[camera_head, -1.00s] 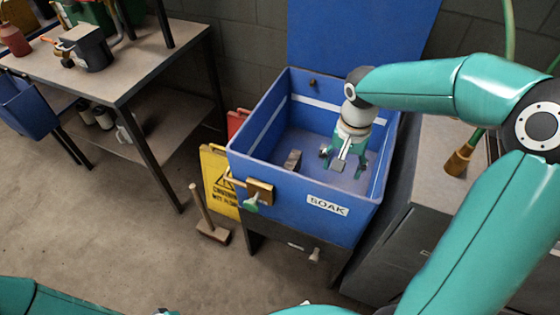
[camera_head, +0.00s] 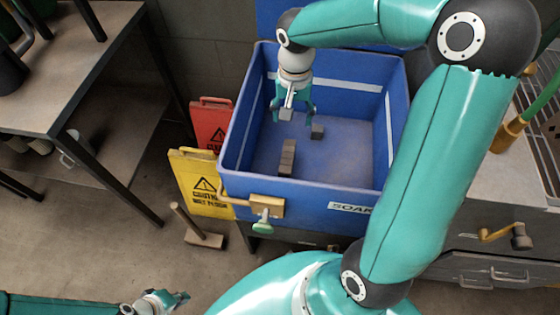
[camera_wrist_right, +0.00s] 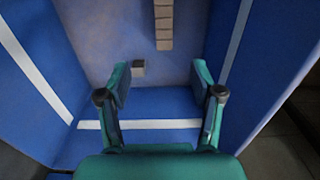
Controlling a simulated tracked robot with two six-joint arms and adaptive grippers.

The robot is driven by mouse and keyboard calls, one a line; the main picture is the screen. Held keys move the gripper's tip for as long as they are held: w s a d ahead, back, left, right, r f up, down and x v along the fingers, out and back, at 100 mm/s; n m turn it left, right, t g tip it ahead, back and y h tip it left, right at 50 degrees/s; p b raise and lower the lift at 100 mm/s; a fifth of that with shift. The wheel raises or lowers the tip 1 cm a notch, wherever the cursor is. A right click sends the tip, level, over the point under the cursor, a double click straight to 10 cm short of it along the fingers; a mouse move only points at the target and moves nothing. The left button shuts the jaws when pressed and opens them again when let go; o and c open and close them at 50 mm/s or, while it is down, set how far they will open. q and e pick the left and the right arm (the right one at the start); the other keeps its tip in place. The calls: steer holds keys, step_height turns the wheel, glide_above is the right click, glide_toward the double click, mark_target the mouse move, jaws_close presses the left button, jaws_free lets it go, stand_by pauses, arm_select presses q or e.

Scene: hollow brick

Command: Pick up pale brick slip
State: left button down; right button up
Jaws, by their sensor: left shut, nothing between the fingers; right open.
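My right gripper (camera_head: 293,112) is open, pointing down inside the blue tub (camera_head: 322,197) near its far wall. A small grey block (camera_head: 317,131) lies on the tub floor just right of it; in the right wrist view the block (camera_wrist_right: 138,68) shows near the left finger, not gripped. A longer brownish row of blocks (camera_head: 287,158) lies nearer the front; it also shows in the wrist view (camera_wrist_right: 164,25). I cannot tell which piece is the pale brick slip. My left gripper (camera_head: 178,297) is shut and empty, low at left, outside the tub.
A bench (camera_head: 60,75) is further left.

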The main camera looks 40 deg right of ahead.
steer(key=b, duration=0.4)
glide_above(287, 161)
steer(key=w+d, duration=0.1)
steer(key=d, duration=0.1)
step_height(287, 161, down, 5)
step_height(287, 161, down, 11)
steer(key=shift+s+a+r+b, duration=0.1)
steer(key=shift+a+r+b, duration=0.1)
steer(key=shift+b, duration=1.05)
steer(key=shift+w+a+f+b, duration=0.1)
steer(key=shift+f+b, duration=0.3)
steer(key=shift+f, duration=1.2)
steer(key=shift+w+f+b, duration=0.1)
steer(key=shift+f+b, duration=0.25)
steer(key=shift+f, duration=1.2)
steer(key=shift+c, duration=0.2)
steer(key=shift+r, duration=0.1)
jaws_close()
